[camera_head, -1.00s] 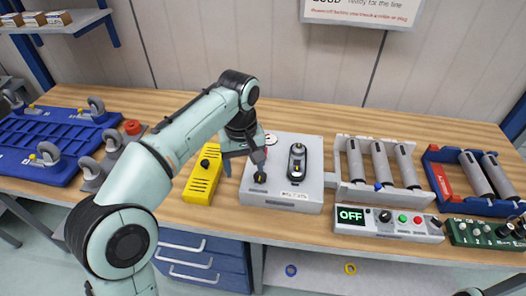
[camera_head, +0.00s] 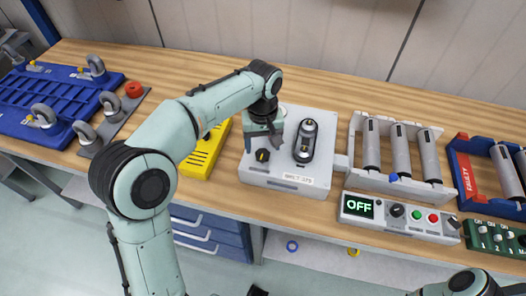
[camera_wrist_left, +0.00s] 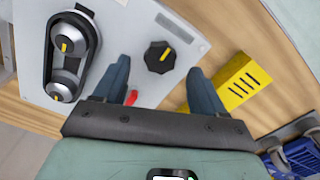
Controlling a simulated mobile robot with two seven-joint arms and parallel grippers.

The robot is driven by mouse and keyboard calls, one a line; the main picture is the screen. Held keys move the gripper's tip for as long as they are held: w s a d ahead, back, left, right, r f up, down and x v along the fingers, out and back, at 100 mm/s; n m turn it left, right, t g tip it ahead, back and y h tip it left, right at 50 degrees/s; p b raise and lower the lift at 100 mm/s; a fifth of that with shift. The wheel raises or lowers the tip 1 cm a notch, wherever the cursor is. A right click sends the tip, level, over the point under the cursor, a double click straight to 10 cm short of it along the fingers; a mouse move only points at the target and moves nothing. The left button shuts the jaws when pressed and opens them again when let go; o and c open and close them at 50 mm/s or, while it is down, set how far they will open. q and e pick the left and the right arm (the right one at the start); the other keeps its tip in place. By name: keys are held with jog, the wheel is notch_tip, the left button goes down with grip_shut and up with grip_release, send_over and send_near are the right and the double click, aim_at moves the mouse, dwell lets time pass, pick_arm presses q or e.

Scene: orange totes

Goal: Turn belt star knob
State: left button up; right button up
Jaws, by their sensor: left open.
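The star knob (camera_head: 262,155) is black with a yellow pointer line and sits at the front left of a light grey belt unit (camera_head: 318,183). Beside it on the unit is an oval black belt over two pulleys (camera_head: 305,140). My left gripper (camera_head: 262,144) is over the knob, pointing down, open. In the left wrist view the knob (camera_wrist_left: 160,57) shows between the two dark fingers (camera_wrist_left: 158,70), with a gap on both sides. A red part (camera_wrist_left: 131,97) shows beside the left finger. My right gripper is not in view; only part of that arm shows at the bottom right.
A yellow slotted block (camera_head: 205,155) stands just left of the unit. A roller rack (camera_head: 393,187) and a control box reading OFF (camera_head: 383,221) stand to the right. A blue tray with casters (camera_head: 50,108) is at the far left. A blue bin marked FAULTY (camera_head: 463,180) is at the right.

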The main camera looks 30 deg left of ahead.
aim_at(263, 153)
pick_arm(q)
jog(key=shift+f, duration=1.7)
jog(key=c, duration=1.1)
jog(key=shift+o, duration=0.2)
